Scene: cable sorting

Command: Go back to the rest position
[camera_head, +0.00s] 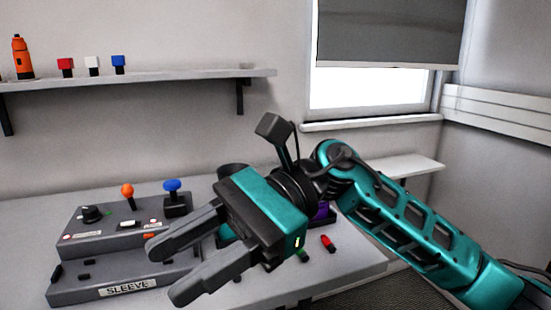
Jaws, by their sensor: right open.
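My right gripper (165,270) is open and empty. It is held up in front of the table, with its two dark fingers pointing to the lower left. Its teal arm comes in from the right. In this view the fingers overlap the right part of the grey control box labelled SLEEVE (127,287). I cannot tell whether they touch it. My left gripper is not in view.
The grey table (353,272) holds the box, with its orange-topped lever (127,191) and blue knob (172,185). A small red piece (328,243) lies right of my gripper. Something purple (321,211) is mostly hidden behind the wrist. A wall shelf (190,76) holds small blocks and an orange tool (22,57).

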